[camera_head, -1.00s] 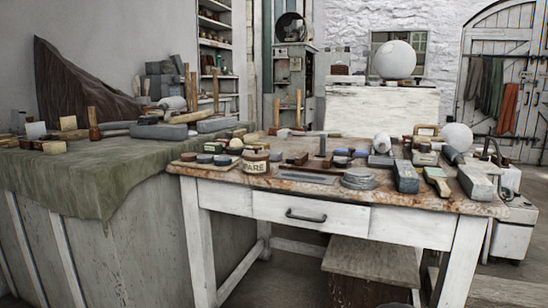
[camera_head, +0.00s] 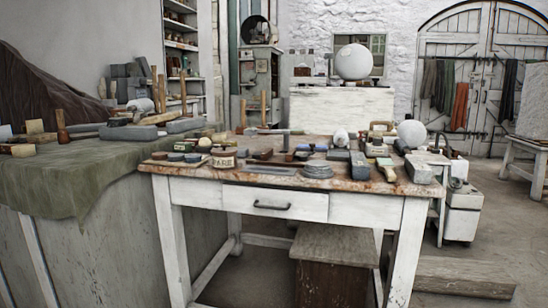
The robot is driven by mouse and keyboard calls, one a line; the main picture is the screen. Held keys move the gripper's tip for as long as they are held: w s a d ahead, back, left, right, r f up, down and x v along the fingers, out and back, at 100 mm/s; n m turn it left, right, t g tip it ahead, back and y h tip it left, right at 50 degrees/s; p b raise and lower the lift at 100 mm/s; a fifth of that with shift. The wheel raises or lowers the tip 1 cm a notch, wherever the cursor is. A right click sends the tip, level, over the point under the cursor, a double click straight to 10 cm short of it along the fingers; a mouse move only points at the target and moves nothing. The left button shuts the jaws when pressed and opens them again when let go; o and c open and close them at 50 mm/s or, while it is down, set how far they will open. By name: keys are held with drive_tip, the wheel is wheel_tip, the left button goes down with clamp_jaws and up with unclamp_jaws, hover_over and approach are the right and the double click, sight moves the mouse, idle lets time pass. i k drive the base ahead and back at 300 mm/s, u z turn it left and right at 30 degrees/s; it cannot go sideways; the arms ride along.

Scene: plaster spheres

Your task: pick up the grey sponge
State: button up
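Several grey blocks lie among tools on the wooden worktable (camera_head: 205,182). One dark grey block (camera_head: 359,166) is at the front right of the top, and a lighter grey block (camera_head: 418,170) is at its right corner. Another grey block (camera_head: 128,133) lies on the green-draped bench to the left. I cannot tell which of these, if any, is the grey sponge, as they are small and alike at this distance. My gripper is not in view.
The draped bench (camera_head: 85,170) adjoins the table's left side. A low wooden box (camera_head: 333,260) stands under the table. A white sphere (camera_head: 411,133) sits at its back right. Planks (camera_head: 462,277) lie on the floor to the right, with open floor beyond.

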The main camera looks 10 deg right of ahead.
sight(242, 152)
drive_tip(key=z, duration=0.4)
drive_tip(key=k, duration=0.9)
drive_tip(key=u, duration=0.45)
drive_tip(key=i, duration=0.65)
drive_tip(key=u, duration=0.9)
drive_tip(key=i, duration=0.8)
drive_tip(key=z, duration=0.7)
drive_tip(key=i, duration=0.85)
drive_tip(key=z, duration=0.85)
